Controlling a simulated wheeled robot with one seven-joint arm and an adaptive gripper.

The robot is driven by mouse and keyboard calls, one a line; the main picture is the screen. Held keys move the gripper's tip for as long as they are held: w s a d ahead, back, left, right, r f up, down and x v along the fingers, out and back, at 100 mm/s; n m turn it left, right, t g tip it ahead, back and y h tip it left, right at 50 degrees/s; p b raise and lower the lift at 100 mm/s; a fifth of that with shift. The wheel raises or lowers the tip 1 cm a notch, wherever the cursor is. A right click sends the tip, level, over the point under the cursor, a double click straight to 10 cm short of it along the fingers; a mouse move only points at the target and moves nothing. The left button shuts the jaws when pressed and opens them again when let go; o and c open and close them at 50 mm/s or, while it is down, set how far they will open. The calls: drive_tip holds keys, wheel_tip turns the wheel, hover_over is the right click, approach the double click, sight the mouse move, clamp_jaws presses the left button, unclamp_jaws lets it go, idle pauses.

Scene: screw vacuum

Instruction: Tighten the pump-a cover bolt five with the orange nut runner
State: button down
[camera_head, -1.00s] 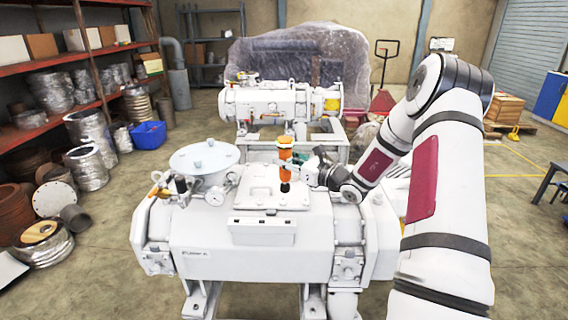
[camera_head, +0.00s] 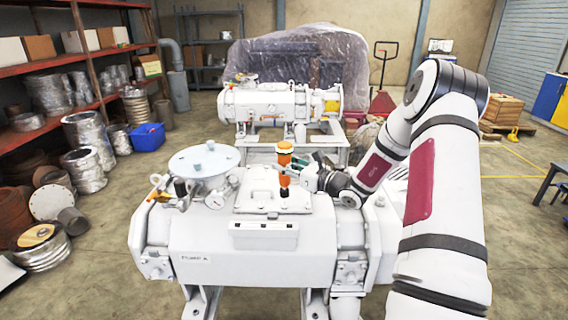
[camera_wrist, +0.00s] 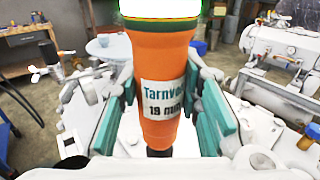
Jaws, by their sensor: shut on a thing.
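The orange nut runner (camera_head: 285,166) stands upright over the right part of the pump's square cover plate (camera_head: 258,196). In the wrist view the nut runner (camera_wrist: 162,80) fills the middle, with a white label reading "19 mm" and a dark lower end. My gripper (camera_wrist: 165,105) is shut on its body, with green pads on both sides. In the head view my gripper (camera_head: 308,168) reaches the tool from the right. The pump (camera_head: 250,255) is a large white machine with the cover on top. The nut runner's tip and bolt five cannot be made out clearly.
A round flange (camera_head: 204,158) and valves with orange handles (camera_head: 158,180) stand left of the cover. A second white pump (camera_head: 265,103) stands behind. A red shelf (camera_head: 75,55) holds parts at the left. The floor at right is mostly clear.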

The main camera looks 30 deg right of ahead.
sight(289, 180)
drive_tip(key=shift+f+b, duration=0.8)
drive_tip(key=shift+f, duration=1.15)
drive_tip(key=shift+f, duration=0.55)
drive_tip(key=shift+r, duration=0.1)
drive_tip(key=c, duration=1.9)
unclamp_jaws()
clamp_jaws()
